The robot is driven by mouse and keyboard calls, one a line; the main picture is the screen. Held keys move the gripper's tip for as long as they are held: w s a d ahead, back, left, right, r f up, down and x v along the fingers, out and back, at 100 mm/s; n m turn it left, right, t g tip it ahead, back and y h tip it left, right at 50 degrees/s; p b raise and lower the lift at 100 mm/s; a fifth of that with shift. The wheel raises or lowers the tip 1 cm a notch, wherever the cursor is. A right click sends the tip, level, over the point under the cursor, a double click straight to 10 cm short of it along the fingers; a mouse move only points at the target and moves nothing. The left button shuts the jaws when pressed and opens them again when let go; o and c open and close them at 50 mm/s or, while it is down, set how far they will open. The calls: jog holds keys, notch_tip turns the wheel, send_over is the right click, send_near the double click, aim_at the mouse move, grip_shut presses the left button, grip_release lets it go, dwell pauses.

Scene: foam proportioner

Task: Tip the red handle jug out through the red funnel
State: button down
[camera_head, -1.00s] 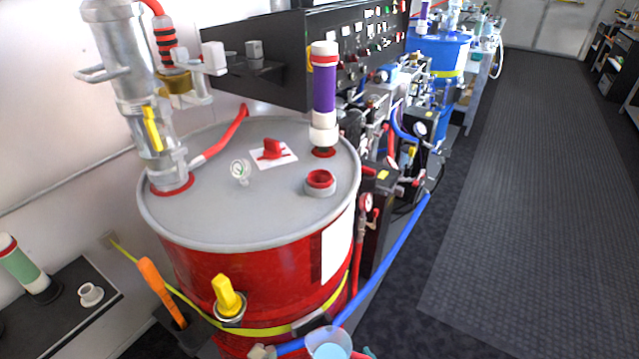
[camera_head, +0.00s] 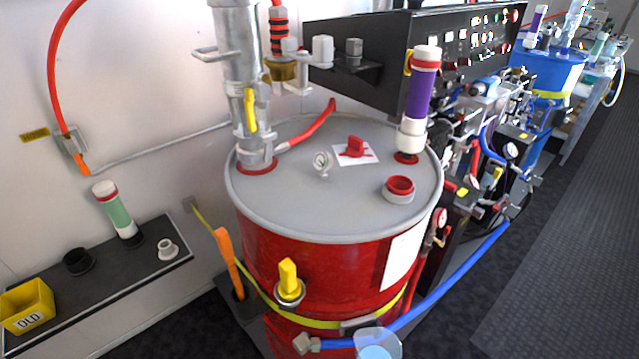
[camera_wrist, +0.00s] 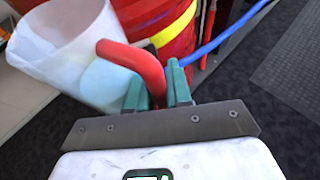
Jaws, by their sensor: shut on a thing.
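The jug (camera_wrist: 65,45) is translucent white with a red handle (camera_wrist: 135,62) and holds something pale blue. In the wrist view, my gripper (camera_wrist: 157,84) has its green fingers shut on the red handle. The jug is tilted in that view. The jug (camera_head: 377,343) also shows at the bottom edge of the head view, low in front of the red drum; its handle and my gripper are out of sight there. A short white collar with a red inside (camera_head: 400,188), likely the red funnel, stands on the drum's grey lid, well above and apart from the jug.
The red drum (camera_head: 300,262) carries a tall metal pump (camera_head: 245,100), a purple cylinder (camera_head: 418,98) and a red handle on its lid. A yellow valve (camera_head: 288,280) and a blue hose (camera_head: 440,290) are at its front. Dark floor (camera_head: 560,260) is clear at right.

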jog(key=shift+w+r, duration=0.3)
jog(key=shift+r, duration=0.55)
jog(key=shift+w+r, duration=0.3)
jog(key=shift+r, duration=0.55)
